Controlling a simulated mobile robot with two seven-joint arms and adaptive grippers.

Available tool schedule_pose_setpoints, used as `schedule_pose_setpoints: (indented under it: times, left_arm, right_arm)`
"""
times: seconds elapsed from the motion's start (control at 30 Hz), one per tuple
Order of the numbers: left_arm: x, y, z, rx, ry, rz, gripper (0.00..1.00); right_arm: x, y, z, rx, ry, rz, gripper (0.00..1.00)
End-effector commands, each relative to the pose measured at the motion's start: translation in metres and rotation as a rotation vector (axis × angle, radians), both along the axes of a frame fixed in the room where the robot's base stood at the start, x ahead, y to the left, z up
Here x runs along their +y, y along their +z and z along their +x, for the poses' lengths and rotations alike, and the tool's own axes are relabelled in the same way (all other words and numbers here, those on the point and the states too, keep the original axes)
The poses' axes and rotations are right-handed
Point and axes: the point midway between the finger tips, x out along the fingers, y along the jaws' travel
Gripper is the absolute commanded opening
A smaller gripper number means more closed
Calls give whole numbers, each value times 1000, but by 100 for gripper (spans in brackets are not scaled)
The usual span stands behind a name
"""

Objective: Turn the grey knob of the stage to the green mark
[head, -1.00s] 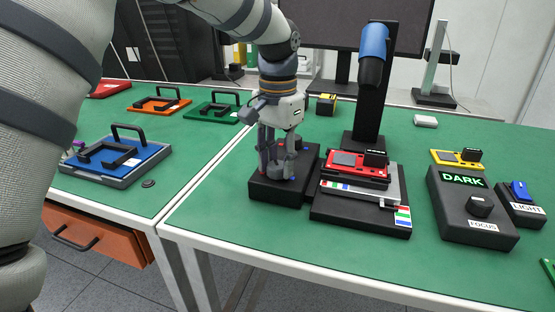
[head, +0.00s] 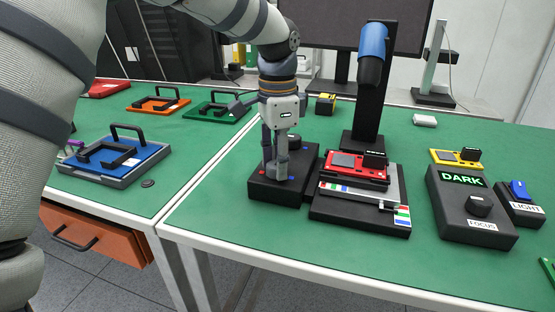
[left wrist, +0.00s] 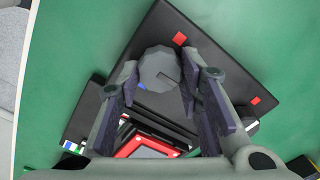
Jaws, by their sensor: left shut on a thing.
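The grey knob (left wrist: 158,68) sits on a black box (head: 262,192), the left part of the stage. In the left wrist view its round top lies between the fingers, with a short dark line on it. My left gripper (head: 281,172) points down and is shut on the knob; its fingers hide most of the knob in the head view. Red marks (left wrist: 180,38) and (left wrist: 256,100) show on the box in the wrist view, and small blue marks show in the head view. I cannot make out a green mark beside the knob. My right gripper is not in view.
Right of the box, the black stage base (head: 345,216) carries a grey slide and a red device (head: 358,167). A blue-topped camera column (head: 371,85) stands behind. A DARK/FOCUS box (head: 470,215) is at the right. A table gap lies to the left.

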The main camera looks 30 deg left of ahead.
Motion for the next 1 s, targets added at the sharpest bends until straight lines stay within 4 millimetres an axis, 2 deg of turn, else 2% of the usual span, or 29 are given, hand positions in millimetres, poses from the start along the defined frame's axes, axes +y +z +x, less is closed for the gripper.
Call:
schedule_pose_setpoints:
  times: [0.37,0.4,0.47,0.5,0.8,0.87,1.0]
  left_arm:
    - [0,1,0,-2,-3,-1,5]
    - [0,1,0,-2,-3,-1,38]
    - [0,1,0,-2,-3,-1,51]
    - [0,1,0,-2,-3,-1,53]
    - [0,4,1,-3,-3,0,53]
    - [0,12,1,-6,-3,0,53]
    - [0,49,2,-9,-2,1,53]
  right_arm:
    - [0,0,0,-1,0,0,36]
    - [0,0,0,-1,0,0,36]
    - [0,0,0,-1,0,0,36]
    - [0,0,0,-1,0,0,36]
    - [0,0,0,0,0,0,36]
    - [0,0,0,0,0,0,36]
    - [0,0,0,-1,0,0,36]
